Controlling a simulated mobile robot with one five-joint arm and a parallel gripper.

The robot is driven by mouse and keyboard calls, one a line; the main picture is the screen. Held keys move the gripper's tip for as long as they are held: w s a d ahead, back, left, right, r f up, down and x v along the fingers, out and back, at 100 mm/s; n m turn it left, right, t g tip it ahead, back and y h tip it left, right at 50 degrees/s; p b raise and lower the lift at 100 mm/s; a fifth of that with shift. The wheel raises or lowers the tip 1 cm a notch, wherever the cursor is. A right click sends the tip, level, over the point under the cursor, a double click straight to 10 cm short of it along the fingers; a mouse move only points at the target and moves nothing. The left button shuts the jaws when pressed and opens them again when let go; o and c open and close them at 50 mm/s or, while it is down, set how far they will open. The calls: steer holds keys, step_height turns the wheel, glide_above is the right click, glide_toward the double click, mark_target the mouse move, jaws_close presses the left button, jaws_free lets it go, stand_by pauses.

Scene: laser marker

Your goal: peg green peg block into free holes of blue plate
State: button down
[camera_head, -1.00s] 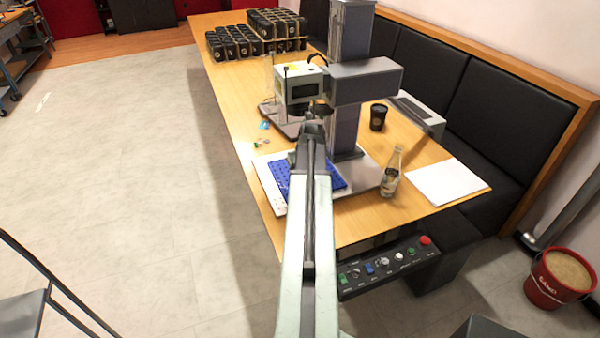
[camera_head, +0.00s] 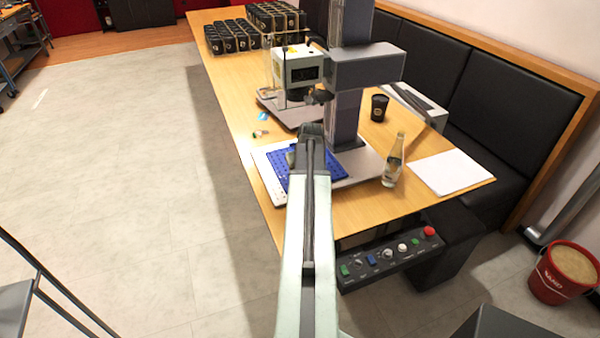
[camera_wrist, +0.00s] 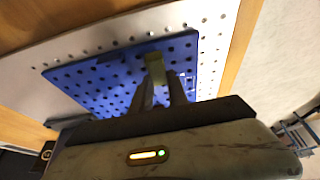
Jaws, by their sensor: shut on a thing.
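The blue plate (camera_head: 279,173) lies on a white perforated board on the table, partly hidden behind my arm. It also shows in the wrist view (camera_wrist: 100,83) with rows of dark holes. My gripper (camera_wrist: 160,88) is shut on the green peg block (camera_wrist: 155,66), which looks olive and stands out past the fingertips over the plate's far part. I cannot tell whether the block touches the plate, and its pegs are hidden. In the head view my arm hides most of the gripper.
The laser marker (camera_head: 300,70) and its column stand behind the plate. A glass bottle (camera_head: 393,160), a black cup (camera_head: 379,108) and a white sheet (camera_head: 450,172) are at the right. A control panel (camera_head: 390,262) hangs at the table's front. Black cups fill the far end.

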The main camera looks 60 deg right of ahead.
steer(key=shift+f+b, duration=0.6)
steer(key=shift+f, duration=0.05)
stand_by(0.4)
steer(key=c, duration=1.2)
jaws_free()
steer(key=p+v, duration=0.7)
steer(key=v, duration=0.1)
steer(key=shift+r, duration=0.1)
